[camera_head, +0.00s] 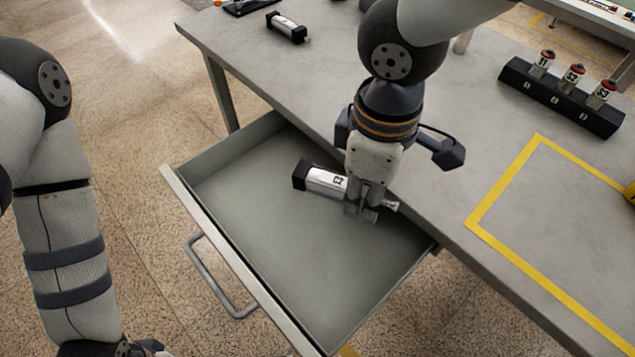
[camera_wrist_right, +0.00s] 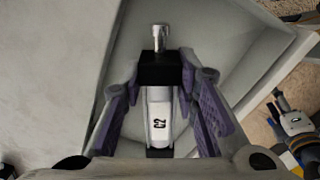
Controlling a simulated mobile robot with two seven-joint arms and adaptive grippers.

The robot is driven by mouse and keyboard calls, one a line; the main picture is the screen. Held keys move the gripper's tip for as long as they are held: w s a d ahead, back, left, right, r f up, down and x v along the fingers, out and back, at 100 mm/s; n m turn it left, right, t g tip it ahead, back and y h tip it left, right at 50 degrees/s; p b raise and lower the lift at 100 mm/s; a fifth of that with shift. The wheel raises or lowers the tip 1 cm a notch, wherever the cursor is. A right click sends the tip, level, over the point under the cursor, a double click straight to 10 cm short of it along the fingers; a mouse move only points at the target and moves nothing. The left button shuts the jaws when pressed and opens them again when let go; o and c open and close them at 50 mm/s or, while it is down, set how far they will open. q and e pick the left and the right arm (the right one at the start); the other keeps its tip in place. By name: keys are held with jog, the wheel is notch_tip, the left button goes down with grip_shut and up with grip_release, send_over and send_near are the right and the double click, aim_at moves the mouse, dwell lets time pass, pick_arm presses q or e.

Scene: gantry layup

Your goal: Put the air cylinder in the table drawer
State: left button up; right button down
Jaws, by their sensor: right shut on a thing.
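The air cylinder (camera_head: 327,181) is silver with black end caps and a dark mark on its side. It lies roughly level within the outline of the open table drawer (camera_head: 250,228). My right gripper (camera_head: 366,208) is shut on it near its rod end. In the right wrist view the air cylinder (camera_wrist_right: 159,112) sits between the two purple-padded fingers, its rod pointing up the picture. I cannot tell whether it touches the drawer floor. My left gripper (camera_head: 112,348) shows only in part at the bottom left edge, and its fingers are cut off.
The drawer's handle (camera_head: 220,280) faces the lower left. On the grey table (camera_head: 440,185) lie a second, similar cylinder (camera_head: 287,27) and a black rack (camera_head: 560,97) with three red-topped parts. Yellow tape (camera_head: 505,185) marks an area on the right. The rest of the drawer is empty.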

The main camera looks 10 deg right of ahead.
jog(key=s+a+f+n, duration=0.1)
jog(key=s+a+n, duration=0.5)
jog(key=n, duration=0.6)
jog(key=n+b, duration=0.1)
jog(key=b, duration=0.3)
send_over(317, 207)
jog(key=f, duration=0.9)
jog(key=shift+s+a+f, duration=0.1)
jog(key=shift+s+f, duration=0.1)
jog(key=shift+s, duration=0.15)
pick_arm(q)
jog(key=s+f+g, duration=0.2)
jog(key=s+f, duration=0.3)
jog(key=shift+s, duration=0.15)
pick_arm(e)
jog(key=shift+w+f, duration=0.25)
jog(key=shift+f, duration=0.7)
jog(key=shift+w+f, duration=0.2)
jog(key=shift+f, duration=0.7)
pick_arm(q)
jog(key=shift+d, duration=0.1)
